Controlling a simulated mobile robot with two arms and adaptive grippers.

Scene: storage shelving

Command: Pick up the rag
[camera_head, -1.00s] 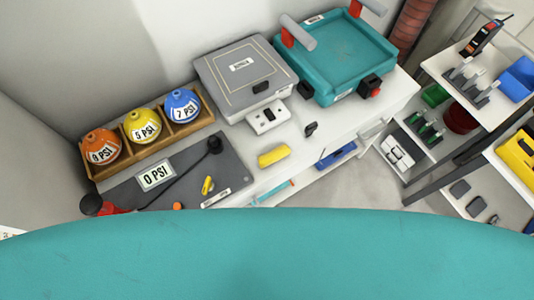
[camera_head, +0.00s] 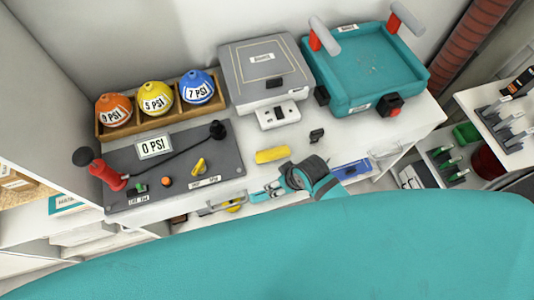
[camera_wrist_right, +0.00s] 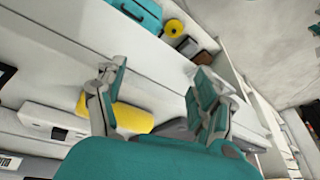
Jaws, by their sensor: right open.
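The rag, a small yellow folded piece (camera_head: 272,155), lies on the white counter top near its front edge, in front of the grey box. It also shows in the right wrist view (camera_wrist_right: 132,118), behind and beside the left finger. My left gripper is not in view.
A grey panel (camera_head: 225,175) with a red-handled lever lies left of the rag. A wooden rack (camera_head: 105,131) of coloured PSI bulbs, a grey box (camera_head: 240,70) and a teal tray machine (camera_head: 375,75) stand behind. A small black object (camera_head: 317,135) sits right of the rag.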

